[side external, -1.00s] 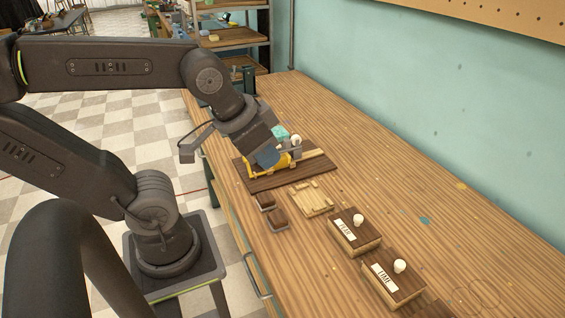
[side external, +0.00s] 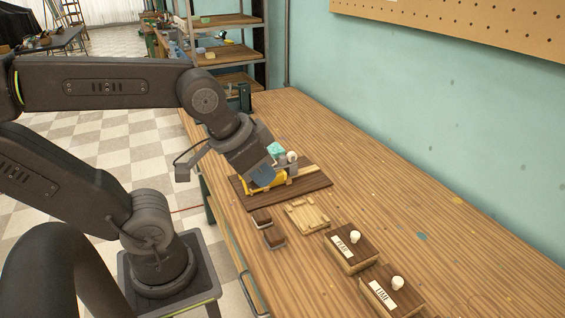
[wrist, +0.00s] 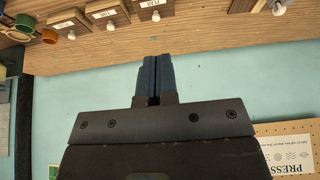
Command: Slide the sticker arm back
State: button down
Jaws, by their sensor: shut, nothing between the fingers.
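A dark wooden board (side external: 310,186) lies on the bench and carries a small fixture. The fixture shows a yellow part (side external: 278,181), a grey part with a white knob (side external: 292,156), a teal block (side external: 275,149) and a pale wooden strip (side external: 309,170). I cannot tell which of these is the sticker arm. My gripper (side external: 262,174) is at the left side of the fixture, close to the yellow part; contact is unclear. Its blue fingers hide part of the fixture. In the wrist view my gripper (wrist: 152,62) is shut and empty, and the fixture is not visible.
A pale wooden tray (side external: 307,219) and two small dark blocks (side external: 262,217) lie in front of the board. Two labelled boxes with white knobs (side external: 352,248) (side external: 391,290) stand nearer. The bench's right side is clear up to the teal wall (side external: 430,110).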

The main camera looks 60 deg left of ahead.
jog(key=c, duration=1.8)
grip_release()
jog(key=shift+o, duration=0.8)
jog(key=shift+w+a+r, duration=0.15)
jog(key=shift+w, duration=0.1)
jog(key=o, duration=0.6)
jog(key=w+a+r+g, duration=0.2)
jog(key=w+a, duration=0.4)
jog(key=w, duration=0.3)
jog(key=shift+a+y, duration=0.4)
jog(key=shift+o, duration=0.4)
jog(key=w+a+g, duration=0.1)
jog(key=w+a, duration=0.4)
jog(key=a, duration=0.1)
jog(key=shift+a+f, duration=0.25)
jog(key=shift+f, duration=0.15)
jog(key=g, duration=0.3)
send_over(283, 156)
notch_tip(283, 156, down, 9)
jog(key=shift+h, duration=0.4)
notch_tip(283, 156, down, 13)
jog(key=shift+s+d+f, duration=0.1)
grip_shut()
